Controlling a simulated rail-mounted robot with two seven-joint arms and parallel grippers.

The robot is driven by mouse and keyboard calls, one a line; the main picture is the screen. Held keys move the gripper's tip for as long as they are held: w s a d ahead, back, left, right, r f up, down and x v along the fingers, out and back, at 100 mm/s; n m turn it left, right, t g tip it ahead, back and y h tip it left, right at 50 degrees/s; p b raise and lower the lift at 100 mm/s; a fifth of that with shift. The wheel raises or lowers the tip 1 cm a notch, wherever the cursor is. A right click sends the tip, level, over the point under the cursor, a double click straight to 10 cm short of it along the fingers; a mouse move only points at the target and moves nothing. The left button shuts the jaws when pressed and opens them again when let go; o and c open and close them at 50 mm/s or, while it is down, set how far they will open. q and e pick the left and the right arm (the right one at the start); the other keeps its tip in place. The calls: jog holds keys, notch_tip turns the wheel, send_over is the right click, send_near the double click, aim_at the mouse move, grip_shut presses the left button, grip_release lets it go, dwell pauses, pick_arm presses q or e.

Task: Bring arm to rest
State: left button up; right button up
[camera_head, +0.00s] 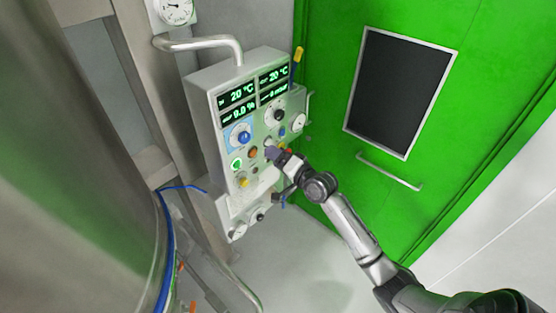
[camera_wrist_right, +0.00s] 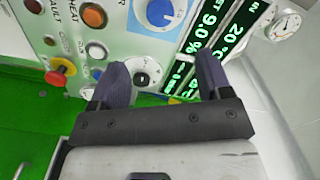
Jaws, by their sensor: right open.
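My right arm (camera_head: 350,224) reaches in from the lower right of the head view, stretched up to a control panel (camera_head: 206,95). My right gripper (camera_head: 274,153) is at the panel's front, over its lower middle. In the wrist view the gripper (camera_wrist_right: 163,72) is open, with two dark fingers apart and nothing held between them. A small black-and-white knob (camera_wrist_right: 142,79) shows between the fingers, nearer the left one. I cannot tell whether the fingers touch the panel. My left gripper is not in view.
The panel has green displays (camera_head: 238,96), a blue dial (camera_head: 240,135), several buttons and a red-and-yellow stop button (camera_wrist_right: 60,72). A green door (camera_head: 330,130) with a dark window (camera_head: 400,92) and handle (camera_head: 388,172) stands right. A large steel vessel (camera_head: 70,200) fills the left. Grey floor (camera_head: 300,260) is open below.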

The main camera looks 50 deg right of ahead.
jog(key=shift+s, duration=0.3)
dwell(0.5)
